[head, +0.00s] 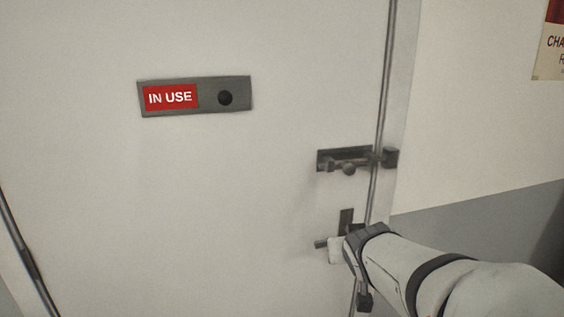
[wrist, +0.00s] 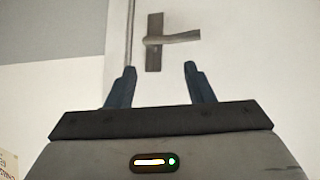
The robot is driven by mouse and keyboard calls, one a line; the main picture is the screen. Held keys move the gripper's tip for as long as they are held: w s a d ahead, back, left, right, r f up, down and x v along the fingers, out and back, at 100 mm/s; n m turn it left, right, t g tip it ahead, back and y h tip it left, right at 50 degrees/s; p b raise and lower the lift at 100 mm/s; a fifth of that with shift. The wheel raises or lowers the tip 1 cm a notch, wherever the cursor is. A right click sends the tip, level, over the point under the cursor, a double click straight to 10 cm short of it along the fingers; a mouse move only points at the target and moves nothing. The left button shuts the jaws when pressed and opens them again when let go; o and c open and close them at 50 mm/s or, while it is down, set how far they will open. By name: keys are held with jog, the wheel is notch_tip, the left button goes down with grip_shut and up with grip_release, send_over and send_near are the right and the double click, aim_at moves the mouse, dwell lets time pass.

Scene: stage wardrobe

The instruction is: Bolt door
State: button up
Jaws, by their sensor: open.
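A dark metal slide bolt (head: 343,160) is mounted near the right edge of the pale door (head: 200,210). Its round knob (head: 348,169) hangs toward the front. A dark keeper (head: 390,158) sits on the frame just to its right. I cannot tell whether the rod reaches into the keeper. My gripper (wrist: 160,70) is open and empty, with its two dark fingers spread toward the door. In the head view it is below the bolt, in front of the door handle, and its fingers are partly hidden. The bolt does not show in the wrist view.
A lever handle on a dark plate (wrist: 154,55) is below the bolt and beyond my fingers; my arm partly covers it in the head view. A red "IN USE" indicator (head: 170,97) is on the door's upper left. A poster (head: 552,50) hangs on the right wall.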

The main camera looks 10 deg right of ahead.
aim_at(352, 170)
jog(key=w+d+r+n+t+y+p, duration=0.1)
jog(key=w+d+r+t+y, duration=0.1)
jog(key=r+t, duration=0.3)
jog(key=w+d+r+n+t+y+p, duration=0.1)
jog(key=w+d+r+n+t+y, duration=0.15)
jog(key=r, duration=0.45)
jog(key=shift+m+t, duration=0.25)
jog(key=shift+m, duration=0.1)
jog(key=w, duration=0.8)
jog(key=shift+a+r+p, duration=0.15)
jog(key=shift+a+p, duration=0.1)
jog(key=shift+p, duration=0.05)
jog(key=shift+c, duration=0.5)
grip_shut()
